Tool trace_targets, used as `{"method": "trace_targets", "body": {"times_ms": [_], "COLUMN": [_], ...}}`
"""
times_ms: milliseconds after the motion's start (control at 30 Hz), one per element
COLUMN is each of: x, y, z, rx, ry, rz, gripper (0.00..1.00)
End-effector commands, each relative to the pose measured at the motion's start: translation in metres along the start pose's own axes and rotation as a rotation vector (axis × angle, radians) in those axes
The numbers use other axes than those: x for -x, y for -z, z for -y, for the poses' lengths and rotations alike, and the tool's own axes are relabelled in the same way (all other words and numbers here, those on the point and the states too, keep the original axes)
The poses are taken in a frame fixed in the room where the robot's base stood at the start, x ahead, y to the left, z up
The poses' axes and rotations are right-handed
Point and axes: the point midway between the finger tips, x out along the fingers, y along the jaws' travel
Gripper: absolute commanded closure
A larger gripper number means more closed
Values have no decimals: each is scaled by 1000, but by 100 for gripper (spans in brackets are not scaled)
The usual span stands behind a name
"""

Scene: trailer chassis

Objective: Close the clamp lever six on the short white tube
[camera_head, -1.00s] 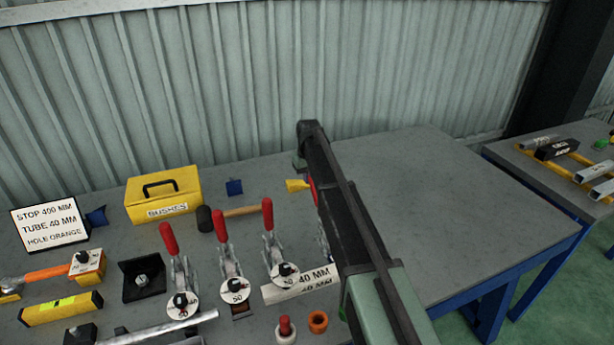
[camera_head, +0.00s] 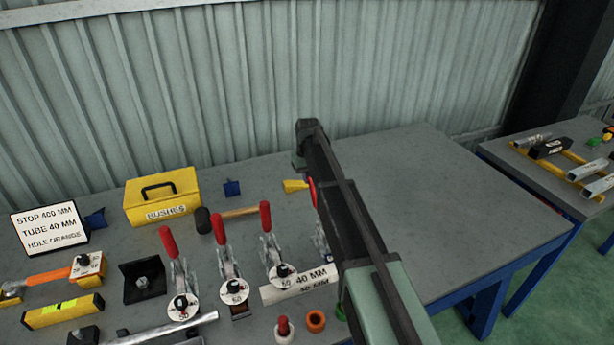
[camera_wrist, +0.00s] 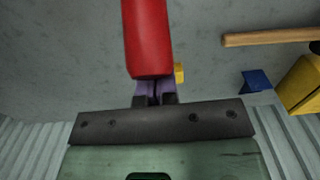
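The short white tube (camera_head: 288,288), marked 40 MM, lies on the bench beside the clamps. Three clamps show upright red levers: left (camera_head: 169,241), middle (camera_head: 219,229) and right (camera_head: 265,216). A fourth red lever (camera_head: 312,191) shows only as a sliver behind my arm; its clamp is mostly hidden. In the wrist view a red lever handle (camera_wrist: 147,40) fills the upper middle, its end right at my gripper (camera_wrist: 154,90). The purple fingers are close together and narrower than the handle; contact is unclear. My fingertips are hidden in the head view. No lever number is readable.
A yellow BUSHES box (camera_head: 162,198), a hammer (camera_head: 240,212) and a small blue block (camera_head: 232,188) lie behind the clamps. An orange bush (camera_head: 316,321) lies in front of the tube. The bench right of my arm (camera_head: 430,210) is clear.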

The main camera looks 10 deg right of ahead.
Motion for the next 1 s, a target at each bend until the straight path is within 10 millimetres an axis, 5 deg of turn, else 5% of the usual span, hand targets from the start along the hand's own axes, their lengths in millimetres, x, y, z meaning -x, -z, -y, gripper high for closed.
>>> {"method": "trace_targets", "body": {"times_ms": [1000], "x": [20], "y": [-34], "z": [0], "rx": [-1], "ry": [0], "rz": [0], "gripper": [100]}}
